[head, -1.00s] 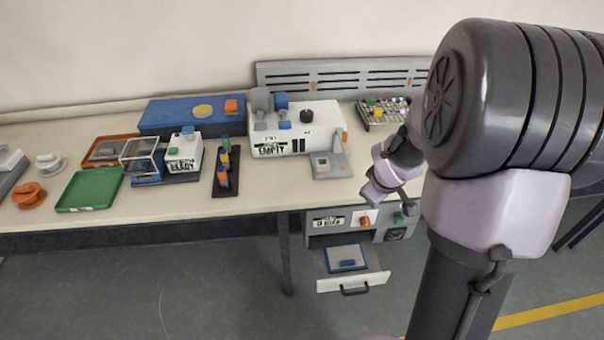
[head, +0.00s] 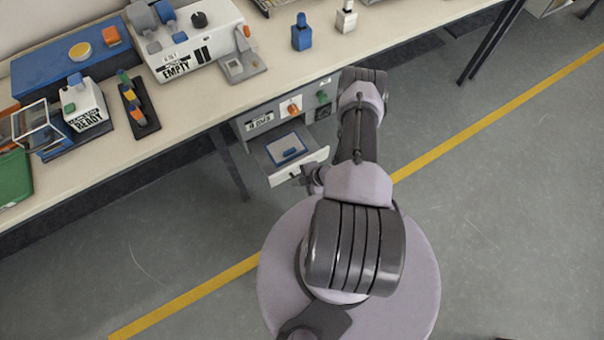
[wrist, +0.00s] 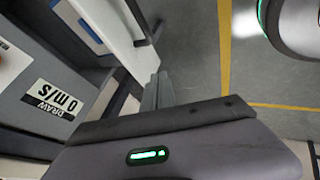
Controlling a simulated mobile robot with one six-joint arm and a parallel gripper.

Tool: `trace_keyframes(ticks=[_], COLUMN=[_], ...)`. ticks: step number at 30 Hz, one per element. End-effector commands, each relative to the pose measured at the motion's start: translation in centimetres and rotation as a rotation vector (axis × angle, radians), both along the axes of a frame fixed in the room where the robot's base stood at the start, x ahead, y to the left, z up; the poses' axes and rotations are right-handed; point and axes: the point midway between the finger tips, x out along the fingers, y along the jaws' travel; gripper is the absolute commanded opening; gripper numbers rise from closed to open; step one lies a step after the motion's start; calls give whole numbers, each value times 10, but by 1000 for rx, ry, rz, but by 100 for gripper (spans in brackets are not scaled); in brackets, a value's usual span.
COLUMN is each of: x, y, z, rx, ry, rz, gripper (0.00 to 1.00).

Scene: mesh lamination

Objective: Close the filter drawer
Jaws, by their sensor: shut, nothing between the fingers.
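The filter drawer (head: 318,159) is pulled out of the grey cabinet (head: 243,131) under the bench. A blue-edged filter piece (head: 287,146) lies inside it. My gripper (head: 308,176) is low at the outer side of the white drawer front and partly hides it. In the wrist view, the drawer's white front (wrist: 122,32) and dark handle (wrist: 142,42) are at upper left. My gripper's grey fingers (wrist: 157,90) are together and empty, close beside the front. I cannot tell whether they touch it.
The cabinet face has an orange knob (head: 293,109) and a green knob (head: 322,96) above the drawer. The bench top (head: 205,115) overhangs it. A bench leg (head: 228,162) stands left of the drawer. Open floor with a yellow line (head: 490,130) lies to the right.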

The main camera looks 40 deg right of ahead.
Motion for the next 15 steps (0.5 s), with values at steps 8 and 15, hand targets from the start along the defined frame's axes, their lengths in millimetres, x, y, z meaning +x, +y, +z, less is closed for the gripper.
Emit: trace_keyframes(ticks=[8,15], x=[39,53], y=[0,-3], z=[-22,-20], rx=[-3,0], ry=[-1,1], rz=[2,-2], gripper=[0,0])
